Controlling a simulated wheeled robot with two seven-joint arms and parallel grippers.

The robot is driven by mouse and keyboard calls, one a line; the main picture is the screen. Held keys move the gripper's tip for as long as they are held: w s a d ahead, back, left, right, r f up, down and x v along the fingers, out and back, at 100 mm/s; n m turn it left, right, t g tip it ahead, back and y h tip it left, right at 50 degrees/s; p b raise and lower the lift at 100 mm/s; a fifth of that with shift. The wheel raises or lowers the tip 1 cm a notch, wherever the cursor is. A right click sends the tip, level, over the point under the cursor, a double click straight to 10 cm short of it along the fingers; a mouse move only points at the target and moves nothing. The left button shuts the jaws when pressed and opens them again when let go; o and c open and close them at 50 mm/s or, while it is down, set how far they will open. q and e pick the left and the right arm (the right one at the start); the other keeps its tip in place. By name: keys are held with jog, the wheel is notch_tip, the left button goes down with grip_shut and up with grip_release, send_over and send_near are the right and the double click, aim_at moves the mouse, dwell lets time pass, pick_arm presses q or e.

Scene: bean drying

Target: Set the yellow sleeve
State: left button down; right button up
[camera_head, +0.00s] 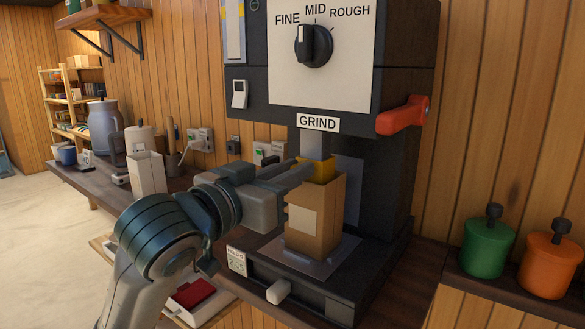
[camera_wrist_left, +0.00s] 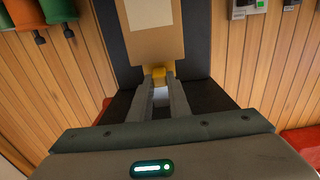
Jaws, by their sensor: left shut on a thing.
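The yellow sleeve (camera_head: 318,168) is at the lower end of the grey spout (camera_head: 316,144), under the GRIND label, just above or inside the top of a brown paper bag (camera_head: 328,218). I cannot tell whether the sleeve is around the spout or only below it. My left gripper (camera_head: 303,172) reaches in from the left and is shut on the sleeve. In the left wrist view, the sleeve (camera_wrist_left: 158,73) sits between the fingertips (camera_wrist_left: 158,80), partly hidden by them. The bag stands upright on the grinder's base plate. My right gripper is not in view.
The black grinder (camera_head: 385,170) has a FINE-MID-ROUGH dial (camera_head: 313,45) and a red lever (camera_head: 404,116) on its right. Green (camera_head: 487,248) and orange (camera_head: 548,267) canisters stand at the right. A white container (camera_head: 147,172) stands on the counter to the left.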

pick_arm(q)
jog(key=c, duration=1.6)
grip_release()
jog(key=shift+f, duration=0.2)
jog(key=shift+c, duration=0.2)
jog(key=shift+s, duration=0.1)
